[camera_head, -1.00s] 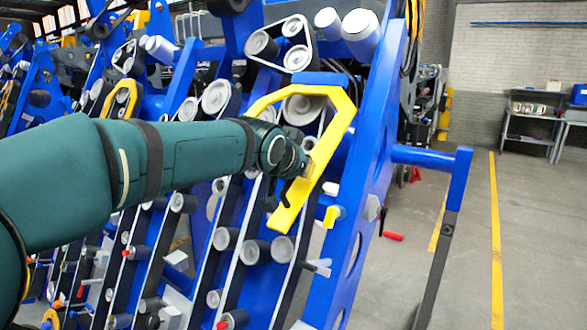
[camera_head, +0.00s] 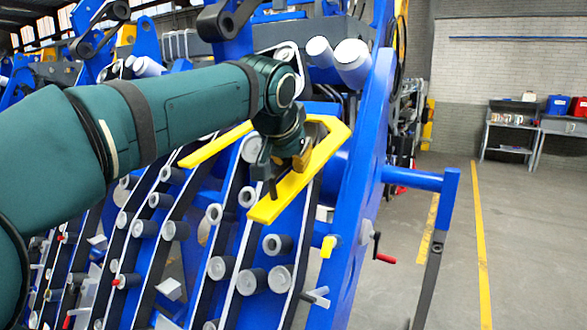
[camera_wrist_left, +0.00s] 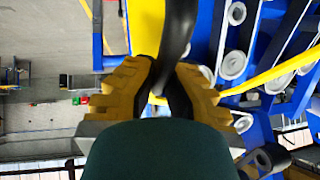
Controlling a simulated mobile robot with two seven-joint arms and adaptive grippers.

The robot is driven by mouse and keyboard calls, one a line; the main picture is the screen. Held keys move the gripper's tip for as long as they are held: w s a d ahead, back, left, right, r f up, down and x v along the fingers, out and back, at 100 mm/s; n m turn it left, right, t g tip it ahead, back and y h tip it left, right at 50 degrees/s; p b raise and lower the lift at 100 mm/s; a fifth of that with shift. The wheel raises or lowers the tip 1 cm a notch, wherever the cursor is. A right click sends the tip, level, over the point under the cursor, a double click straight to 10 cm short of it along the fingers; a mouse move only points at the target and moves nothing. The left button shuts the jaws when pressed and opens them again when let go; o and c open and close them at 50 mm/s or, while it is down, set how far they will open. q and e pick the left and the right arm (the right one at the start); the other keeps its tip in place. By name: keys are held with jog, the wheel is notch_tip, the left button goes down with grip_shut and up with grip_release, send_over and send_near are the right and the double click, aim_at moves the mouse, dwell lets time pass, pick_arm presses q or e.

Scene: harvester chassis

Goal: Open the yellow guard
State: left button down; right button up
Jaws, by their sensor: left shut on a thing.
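The yellow guard (camera_head: 325,153) is an angular bent bar on the blue harvester frame. In the head view it is swung up, lying across the belts and rollers with its front arm sloping down to the left. In the left wrist view, my left gripper (camera_wrist_left: 166,80) fills the middle, with the yellow guard (camera_wrist_left: 147,30) running behind the fingers. My right gripper is in neither view.
A blue side plate (camera_head: 362,170) stands right of the guard, with a blue post (camera_head: 425,180) projecting from it. A red-handled crank (camera_head: 383,256) sticks out below. Rollers (camera_head: 280,277) fill the area below. Open floor (camera_head: 520,260) lies to the right.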

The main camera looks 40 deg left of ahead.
pick_arm(q)
jog(key=shift+r, duration=0.4)
jog(key=c, duration=1)
grip_release()
jog(key=shift+s, duration=0.2)
jog(key=v, duration=1.2)
jog(key=shift+w, duration=0.1)
